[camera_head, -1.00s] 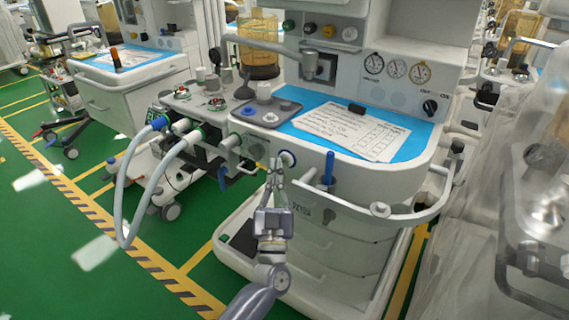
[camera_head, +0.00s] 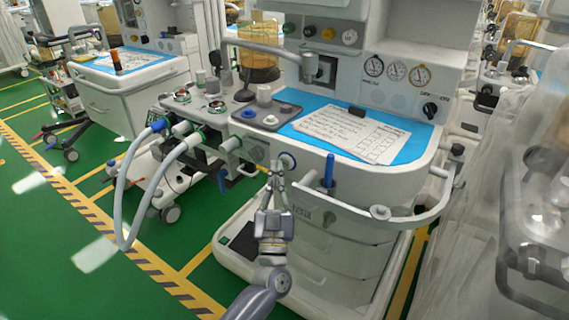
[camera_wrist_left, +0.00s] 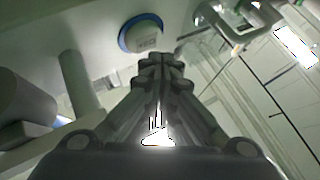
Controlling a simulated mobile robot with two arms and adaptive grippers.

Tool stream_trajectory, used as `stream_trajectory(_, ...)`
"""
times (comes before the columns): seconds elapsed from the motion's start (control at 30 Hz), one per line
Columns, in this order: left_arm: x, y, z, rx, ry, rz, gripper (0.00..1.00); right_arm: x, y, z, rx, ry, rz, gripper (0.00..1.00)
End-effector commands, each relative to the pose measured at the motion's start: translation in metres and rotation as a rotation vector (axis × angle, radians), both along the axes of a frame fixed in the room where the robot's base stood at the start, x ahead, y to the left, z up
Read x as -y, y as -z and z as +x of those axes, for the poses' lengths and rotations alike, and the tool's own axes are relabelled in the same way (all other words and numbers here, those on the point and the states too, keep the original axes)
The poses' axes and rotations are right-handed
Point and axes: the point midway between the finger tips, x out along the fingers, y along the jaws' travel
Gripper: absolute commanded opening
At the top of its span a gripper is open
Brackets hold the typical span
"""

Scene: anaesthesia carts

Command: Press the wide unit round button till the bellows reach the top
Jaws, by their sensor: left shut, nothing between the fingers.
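The wide anaesthesia unit (camera_head: 350,225) has a white round button (camera_head: 287,160) with a blue ring on its front edge. In the left wrist view the button (camera_wrist_left: 143,36) shows above and slightly left of the fingertips. My left gripper (camera_head: 277,166) is shut and empty, its tips pointing up just beside and below the button. In the left wrist view the fingertips (camera_wrist_left: 161,62) lie close to the button's lower edge; I cannot tell whether they touch. The amber bellows chamber (camera_head: 258,48) stands behind the unit's top; the bellows' height inside is not clear. My right gripper is not in view.
A blue upright handle (camera_head: 329,171) and a white side rail (camera_head: 400,215) stand right of the gripper. Grey hoses (camera_head: 128,195) loop down at the left. A paper sheet (camera_head: 350,132) lies on the blue top. Green floor is free at the lower left.

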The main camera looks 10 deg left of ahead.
Motion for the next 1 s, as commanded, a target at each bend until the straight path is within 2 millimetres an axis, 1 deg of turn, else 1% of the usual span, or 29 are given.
stream_trajectory(0.47, 0.0001, 0.0001, 0.0004, 0.0, 0.0, 0.0, 0.0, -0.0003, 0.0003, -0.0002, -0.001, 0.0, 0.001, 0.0)
stream_trajectory(0.67, 0.0022, 0.0001, 0.0063, -0.001, 0.0, -0.002, 0.0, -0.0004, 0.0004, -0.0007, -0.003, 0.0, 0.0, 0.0)
stream_trajectory(1.0, 0.003, -0.0003, 0.008, 0.0, 0.0, 0.0, 0.0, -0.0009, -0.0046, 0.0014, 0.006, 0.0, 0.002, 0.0)
